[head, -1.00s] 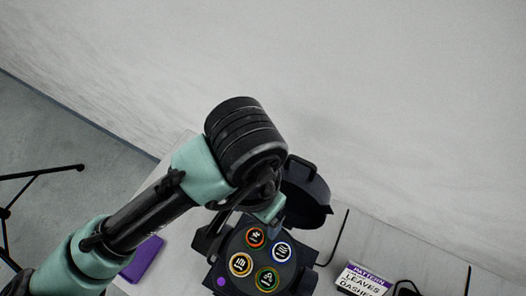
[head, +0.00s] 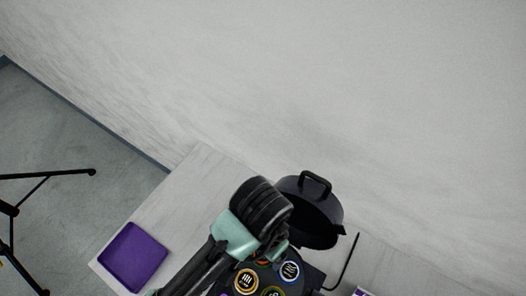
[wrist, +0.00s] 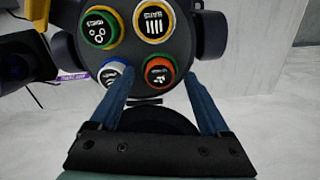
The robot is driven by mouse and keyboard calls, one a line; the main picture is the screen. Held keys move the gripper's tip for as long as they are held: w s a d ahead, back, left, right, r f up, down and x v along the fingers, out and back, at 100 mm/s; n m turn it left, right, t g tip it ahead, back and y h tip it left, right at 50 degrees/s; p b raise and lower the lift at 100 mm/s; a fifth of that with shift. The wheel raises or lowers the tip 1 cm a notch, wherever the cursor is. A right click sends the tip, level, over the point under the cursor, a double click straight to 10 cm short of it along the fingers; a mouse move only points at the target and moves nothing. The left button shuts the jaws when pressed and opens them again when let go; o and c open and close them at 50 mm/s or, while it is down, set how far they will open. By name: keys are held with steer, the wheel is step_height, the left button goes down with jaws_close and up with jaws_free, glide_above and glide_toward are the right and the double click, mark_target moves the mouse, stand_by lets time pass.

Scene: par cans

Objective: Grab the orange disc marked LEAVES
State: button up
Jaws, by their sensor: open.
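Nothing is held. In the head view my arm covers most of the orange disc (head: 262,262). A blue-and-white disc (wrist: 113,76) is just beside the left finger. A yellow disc (wrist: 154,19) and a green-and-yellow disc (wrist: 101,28) are farther off.
A dark round lid with a handle (head: 306,208) stands open behind the plate. A purple tray (head: 134,257) lies on the light table (head: 190,190) to the left. A cable (head: 349,260) is at the right. A pale wall rises behind the table.

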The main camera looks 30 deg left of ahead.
steer(key=shift+f, duration=0.3)
steer(key=shift+c, duration=0.3)
jaws_close()
steer(key=shift+r, duration=0.15)
